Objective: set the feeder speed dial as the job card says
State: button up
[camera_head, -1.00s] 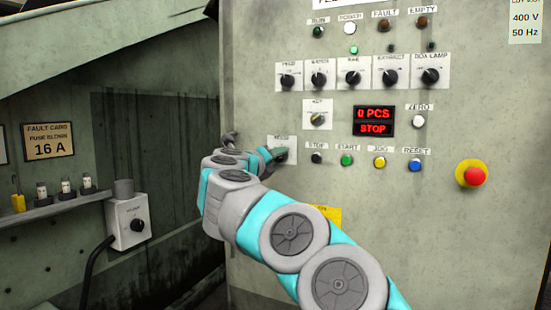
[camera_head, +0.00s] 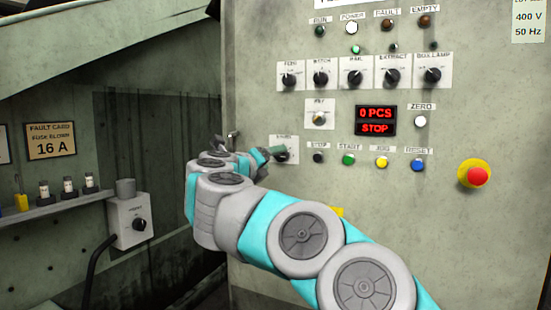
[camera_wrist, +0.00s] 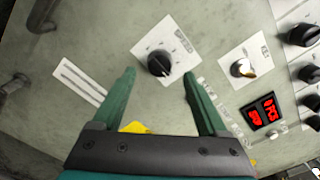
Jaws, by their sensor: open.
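A black dial with a pointer, on a white plate with tick marks, shows in the wrist view (camera_wrist: 159,63). It also shows at the lower left of the panel in the head view (camera_head: 281,150); its label is too blurred to read surely. My gripper (camera_wrist: 160,77) is open and empty. Its two green fingers stand on either side of the dial in the picture, with no visible contact. In the head view my gripper (camera_head: 262,154) is just left of the dial. No readable job card is in view.
Above are a row of black selector dials (camera_head: 354,76) and a key switch (camera_head: 319,118). A red display (camera_head: 375,120) reads "0 PCS STOP". Push buttons (camera_head: 348,160) and a red emergency stop (camera_head: 476,176) lie right. A yellow plate (camera_wrist: 134,128) is mostly hidden.

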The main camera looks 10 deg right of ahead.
jog(key=shift+v, duration=1.8)
